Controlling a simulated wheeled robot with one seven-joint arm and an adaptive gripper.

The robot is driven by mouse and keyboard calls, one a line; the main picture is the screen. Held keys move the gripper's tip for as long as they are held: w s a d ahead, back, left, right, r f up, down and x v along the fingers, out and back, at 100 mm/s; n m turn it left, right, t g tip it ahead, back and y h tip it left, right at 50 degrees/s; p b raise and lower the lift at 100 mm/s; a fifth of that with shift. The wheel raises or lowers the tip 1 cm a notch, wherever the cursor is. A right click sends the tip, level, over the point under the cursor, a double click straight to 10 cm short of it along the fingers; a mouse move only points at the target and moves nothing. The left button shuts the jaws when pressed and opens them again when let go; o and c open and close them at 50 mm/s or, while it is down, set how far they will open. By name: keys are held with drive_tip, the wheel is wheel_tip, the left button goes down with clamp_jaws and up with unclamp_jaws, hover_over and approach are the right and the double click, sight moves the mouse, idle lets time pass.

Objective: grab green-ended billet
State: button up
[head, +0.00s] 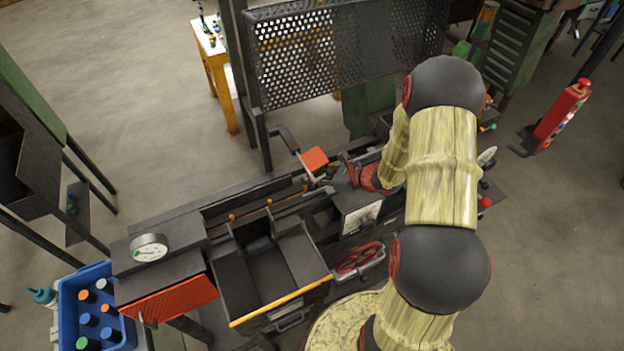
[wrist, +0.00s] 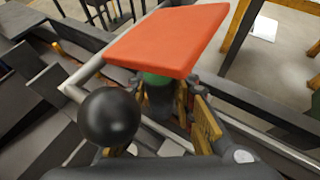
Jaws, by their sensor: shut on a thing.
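In the wrist view, a dark round billet with a green end (wrist: 157,80) stands under an orange-red plate (wrist: 168,40). My gripper (wrist: 168,118) is shut on this billet; a yellowish finger shows to its right, and a black ball partly covers the left side. The plate hides part of the green end. In the head view, my gripper (head: 334,179) is over the machine bed beside the orange-red plate (head: 315,159). The held billet is too small and covered to make out there.
A blue crate (head: 65,303) at lower left holds several billets with coloured ends, one of them green (head: 82,343). A dial gauge (head: 149,247) and an open dark tray (head: 270,277) lie along the machine. A perforated screen (head: 295,55) stands behind it.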

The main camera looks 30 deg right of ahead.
clamp_jaws()
drive_tip(key=shift+w+r, duration=0.1)
drive_tip(key=shift+r, duration=0.1)
idle(0.5)
